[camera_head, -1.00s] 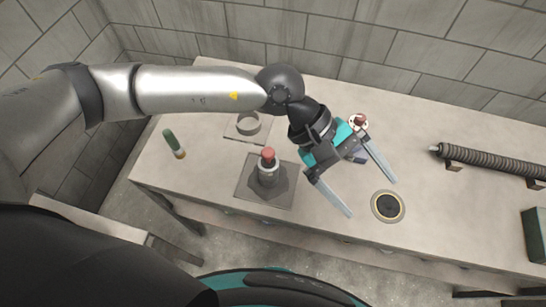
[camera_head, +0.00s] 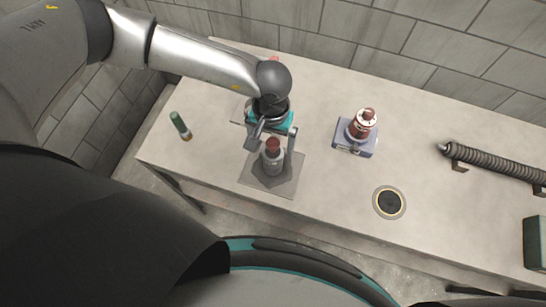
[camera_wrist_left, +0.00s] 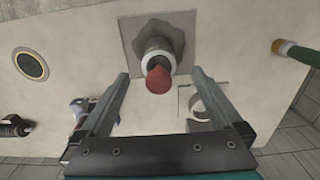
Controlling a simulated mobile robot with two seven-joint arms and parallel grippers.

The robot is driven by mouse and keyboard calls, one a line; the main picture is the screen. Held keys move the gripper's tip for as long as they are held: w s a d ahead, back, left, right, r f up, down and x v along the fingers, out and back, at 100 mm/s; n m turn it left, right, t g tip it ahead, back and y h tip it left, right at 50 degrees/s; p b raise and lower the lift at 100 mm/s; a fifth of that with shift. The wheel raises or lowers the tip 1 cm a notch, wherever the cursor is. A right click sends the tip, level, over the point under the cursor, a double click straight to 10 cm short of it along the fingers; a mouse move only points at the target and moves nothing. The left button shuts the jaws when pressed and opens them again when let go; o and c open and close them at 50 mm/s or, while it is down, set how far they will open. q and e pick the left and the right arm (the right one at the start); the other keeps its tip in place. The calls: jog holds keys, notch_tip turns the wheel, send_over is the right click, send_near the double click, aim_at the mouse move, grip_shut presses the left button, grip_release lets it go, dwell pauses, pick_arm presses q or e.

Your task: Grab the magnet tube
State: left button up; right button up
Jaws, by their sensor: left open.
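A grey cylinder with a red rounded top (camera_head: 273,160) stands upright on a square grey plate (camera_head: 286,187). It may be the magnet tube, but no label shows. In the left wrist view the red top (camera_wrist_left: 159,77) points toward the camera, between the two fingers. My left gripper (camera_head: 270,156) is open, its fingers on either side of the cylinder, with no clear contact. Its fingertips show in the left wrist view (camera_wrist_left: 160,72), with a gap to the cylinder on both sides. My right gripper is in no view.
A red-and-white piece on a blue base (camera_head: 357,138) stands to the right. A black round disc (camera_head: 389,202) lies near the front edge. A ribbed tube (camera_head: 495,160) rests on supports at the right. A green stick (camera_head: 180,124) is at the left. A wall rises behind.

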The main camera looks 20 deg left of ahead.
aim_at(273, 160)
pick_arm(q)
jog(key=shift+w+d+f, duration=0.1)
jog(key=shift+w+f, duration=0.05)
jog(key=shift+f, duration=1.4)
jog(key=shift+w+f, duration=0.15)
jog(key=shift+f, duration=1.35)
jog(key=shift+c, duration=0.4)
grip_shut()
